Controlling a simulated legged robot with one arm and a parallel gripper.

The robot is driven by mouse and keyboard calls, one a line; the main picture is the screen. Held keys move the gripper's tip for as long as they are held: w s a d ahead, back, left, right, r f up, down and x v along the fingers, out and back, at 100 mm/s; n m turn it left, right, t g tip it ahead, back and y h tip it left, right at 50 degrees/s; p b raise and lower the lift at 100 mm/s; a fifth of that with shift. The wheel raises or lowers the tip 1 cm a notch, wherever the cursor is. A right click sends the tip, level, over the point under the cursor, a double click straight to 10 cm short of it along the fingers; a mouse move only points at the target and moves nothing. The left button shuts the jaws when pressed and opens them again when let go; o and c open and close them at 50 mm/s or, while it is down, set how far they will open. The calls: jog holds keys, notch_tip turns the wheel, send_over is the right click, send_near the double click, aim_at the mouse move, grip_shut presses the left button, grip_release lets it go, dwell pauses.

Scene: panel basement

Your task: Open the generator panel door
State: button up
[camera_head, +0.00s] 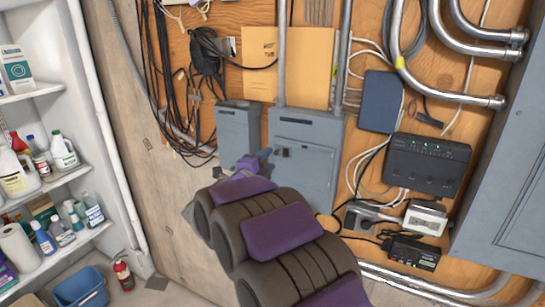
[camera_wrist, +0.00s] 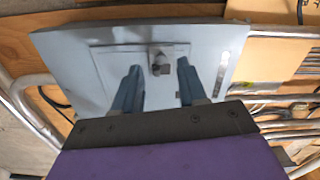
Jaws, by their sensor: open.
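A grey metal panel box (camera_head: 296,122) is fixed to the plywood wall in the middle of the head view. Its door (camera_head: 312,168) looks closed, with a small dark latch (camera_head: 283,152) near the upper left. The wrist view shows the door (camera_wrist: 110,62) face-on, with the latch (camera_wrist: 160,68) near its top edge. My gripper (camera_wrist: 157,72) is open, with one blue-grey finger on each side of the latch in the picture. I see no contact, and the depth gap is hard to judge. In the head view my arm hides the door's lower left, and my gripper (camera_head: 262,158) shows only partly.
A smaller grey box (camera_head: 238,132) is close on the left. A black router (camera_head: 427,163), outlets, cables and a large grey cabinet (camera_head: 510,195) are on the right. Pipes run above and below. Shelves with bottles (camera_head: 62,150) and a blue bin (camera_head: 80,288) are at left.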

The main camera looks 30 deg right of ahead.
aim_at(275, 154)
jog(key=shift+x, duration=2.1)
jog(key=shift+s, duration=0.1)
grip_shut()
jog(key=shift+f, duration=0.1)
